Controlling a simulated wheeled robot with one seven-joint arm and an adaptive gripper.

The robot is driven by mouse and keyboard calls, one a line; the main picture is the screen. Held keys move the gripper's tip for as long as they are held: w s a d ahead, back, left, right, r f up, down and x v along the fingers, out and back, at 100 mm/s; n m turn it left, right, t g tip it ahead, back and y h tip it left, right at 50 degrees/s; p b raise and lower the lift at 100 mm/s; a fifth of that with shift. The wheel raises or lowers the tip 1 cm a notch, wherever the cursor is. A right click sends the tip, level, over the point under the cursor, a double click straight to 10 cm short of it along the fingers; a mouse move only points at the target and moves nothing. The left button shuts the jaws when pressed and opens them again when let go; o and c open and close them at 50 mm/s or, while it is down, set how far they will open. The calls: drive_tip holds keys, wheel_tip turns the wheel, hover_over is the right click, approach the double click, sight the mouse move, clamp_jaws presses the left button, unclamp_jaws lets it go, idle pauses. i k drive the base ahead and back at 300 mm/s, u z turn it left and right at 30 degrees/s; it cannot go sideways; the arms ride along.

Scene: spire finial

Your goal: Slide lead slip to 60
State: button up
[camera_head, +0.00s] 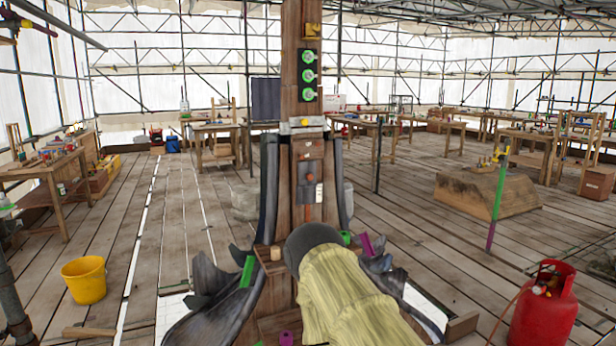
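A wooden post (300,35) stands in the centre, with dark grey lead-like sheets on both sides, a left one (268,190) and a right one (341,180). A brown panel (308,160) on its front bears a small reddish knob (309,178) on a vertical line and a white label (319,193). I cannot tell which piece is the lead slip, and no scale mark reading 60 is legible. My arm, in a pale yellow sleeve with a dark rounded end, rises from the bottom centre and covers the post's lower part. My gripper is not visible.
Three green-ringed lights (309,76) sit high on the post. Curled grey lead (215,300) spreads at its foot. A yellow bucket (84,280) stands left, a red gas cylinder (544,305) front right. A green-and-purple pole (498,205) stands right. Plank floor between is mostly clear.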

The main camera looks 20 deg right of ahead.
sight(307, 171)
drive_tip(key=k, duration=0.55)
drive_tip(key=z, duration=1)
drive_tip(key=i, duration=1.25)
drive_tip(key=u, duration=0.35)
